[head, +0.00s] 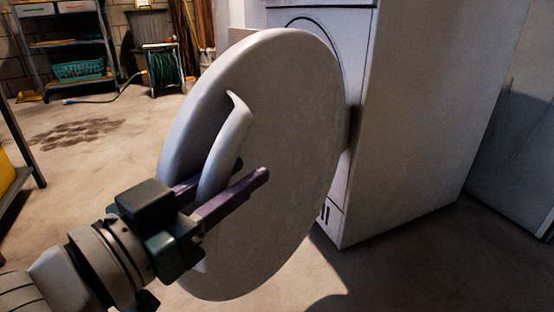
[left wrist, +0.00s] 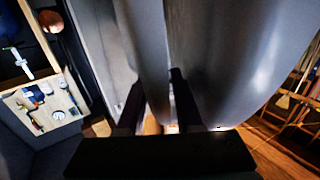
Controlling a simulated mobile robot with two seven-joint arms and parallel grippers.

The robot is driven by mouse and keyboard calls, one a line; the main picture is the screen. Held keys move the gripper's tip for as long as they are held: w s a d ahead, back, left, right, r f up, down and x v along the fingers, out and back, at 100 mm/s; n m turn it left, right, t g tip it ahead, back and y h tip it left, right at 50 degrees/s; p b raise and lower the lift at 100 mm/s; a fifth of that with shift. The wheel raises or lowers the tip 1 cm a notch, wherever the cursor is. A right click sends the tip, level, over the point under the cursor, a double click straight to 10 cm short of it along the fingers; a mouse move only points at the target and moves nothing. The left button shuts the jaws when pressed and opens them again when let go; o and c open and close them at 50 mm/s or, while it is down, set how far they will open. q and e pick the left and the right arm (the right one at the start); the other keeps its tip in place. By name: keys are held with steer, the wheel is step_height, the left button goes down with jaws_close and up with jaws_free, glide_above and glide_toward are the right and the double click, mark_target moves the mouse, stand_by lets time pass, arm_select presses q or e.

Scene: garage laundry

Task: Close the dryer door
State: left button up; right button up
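The dryer door (head: 285,150) is a large round pale grey disc, swung wide open in front of the white dryer (head: 420,120). Its curved handle (head: 226,143) stands out from the face towards me. My left gripper (head: 250,175) has its two purple fingers on either side of the handle's lower part, closed around it. In the left wrist view the handle (left wrist: 147,40) fills the gap between the dark fingers (left wrist: 157,90), with the door's face (left wrist: 220,50) to the right. My right gripper is not in view.
A shelf unit with a teal basket (head: 79,70) and a green hose reel (head: 164,70) stand at the back left. The concrete floor (head: 90,160) left of the door is clear. A yellow item (head: 8,165) shows at the left edge.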

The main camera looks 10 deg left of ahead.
arm_select(q)
jaws_close()
stand_by(0.3)
stand_by(1.2)
